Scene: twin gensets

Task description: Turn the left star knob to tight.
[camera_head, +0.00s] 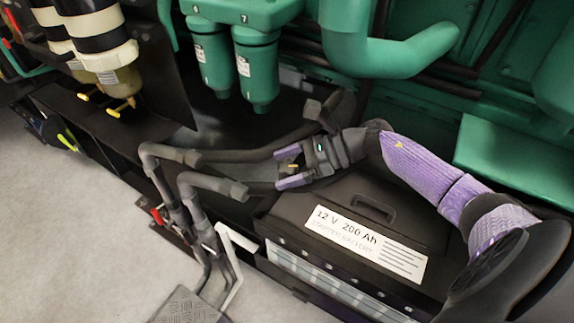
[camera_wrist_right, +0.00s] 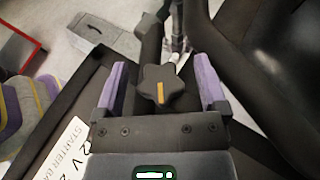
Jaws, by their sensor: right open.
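The star knob (camera_wrist_right: 160,88) is black with a yellow mark on its face. In the right wrist view it sits between the two purple fingers of my right gripper (camera_wrist_right: 161,84), with a gap on each side. The yellow mark runs almost straight up and down in that view. In the head view my right gripper (camera_head: 291,168) reaches in from the right above the battery's far left corner. Its fingers are apart, and the knob is mostly hidden there, with only a bit of yellow showing between them. My left gripper is not in view.
A black battery (camera_head: 350,215) with a white label lies below my right arm. Dark pipes (camera_head: 215,185) run close to the gripper on the left. Green filter canisters (camera_head: 257,75) and a thick green pipe (camera_head: 385,55) stand behind. Pale floor (camera_head: 70,230) is open at the left.

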